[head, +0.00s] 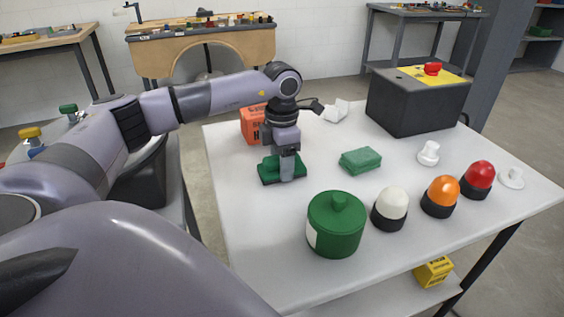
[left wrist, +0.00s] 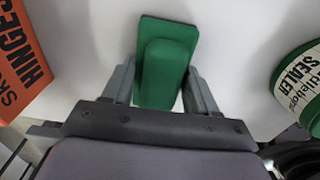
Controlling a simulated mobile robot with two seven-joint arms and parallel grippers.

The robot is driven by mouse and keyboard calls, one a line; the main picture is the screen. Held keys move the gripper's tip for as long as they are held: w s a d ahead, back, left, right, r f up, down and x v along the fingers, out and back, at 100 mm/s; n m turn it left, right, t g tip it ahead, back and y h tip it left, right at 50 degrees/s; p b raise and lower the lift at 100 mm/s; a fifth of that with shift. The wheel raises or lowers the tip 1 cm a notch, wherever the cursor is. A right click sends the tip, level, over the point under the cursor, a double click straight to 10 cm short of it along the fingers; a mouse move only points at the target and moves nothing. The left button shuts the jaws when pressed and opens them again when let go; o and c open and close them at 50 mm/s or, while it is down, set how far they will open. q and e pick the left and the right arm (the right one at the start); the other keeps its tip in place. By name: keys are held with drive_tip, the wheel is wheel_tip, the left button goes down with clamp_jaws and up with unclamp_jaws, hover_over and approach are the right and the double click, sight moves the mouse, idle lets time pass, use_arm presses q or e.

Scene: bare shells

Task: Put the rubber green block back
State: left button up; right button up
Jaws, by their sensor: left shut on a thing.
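My left gripper (head: 287,176) is shut on a dark green block (head: 270,170) with a flat base and a raised rounded grip. In the left wrist view the block (left wrist: 165,70) sits between the two fingers (left wrist: 158,92). It is at the left part of the white table, at or just above the top; I cannot tell if it touches. A second, lighter green block (head: 361,161) lies flat on the table to the right of the gripper. I cannot tell by sight which of the two is rubber. My right gripper is not in view.
An orange box (head: 252,124) stands just behind the gripper. A green tin (head: 335,224) stands in front, beside white (head: 389,209), orange (head: 440,197) and red (head: 478,180) domed lamps. A black box with a red button (head: 420,100) is at the back right. The white table (head: 240,240) is clear at front left.

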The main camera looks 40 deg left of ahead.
use_arm(q)
drive_tip(key=shift+f, duration=0.2)
drive_tip(key=o, duration=1.1)
drive_tip(key=shift+r, duration=0.1)
wheel_tip(320, 180, up, 11)
drive_tip(key=shift+r+p, duration=0.2)
drive_tip(key=shift+p, duration=0.3)
drive_tip(key=shift+r, duration=0.45)
